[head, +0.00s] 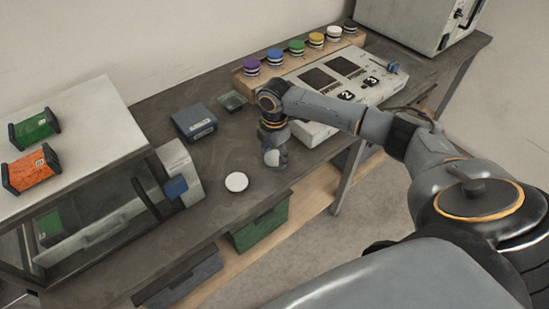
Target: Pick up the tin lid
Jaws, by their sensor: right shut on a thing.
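My right gripper (274,157) points down over the front part of the dark bench, in front of the grey console. It is shut on a small pale thing (270,158), mostly hidden by the fingers, which seems to be the tin lid. I cannot tell whether it touches the bench. A flat white round disc (237,182) lies on the bench to the left of the gripper, apart from it. My left gripper is not in view.
A grey console (312,132) and a wooden rack with several coloured knobs (297,47) stand behind my right arm. A blue box (194,122) and a small green tray (232,101) lie further back. A glass-fronted cabinet (100,130) fills the left. A green bin (262,222) sits below.

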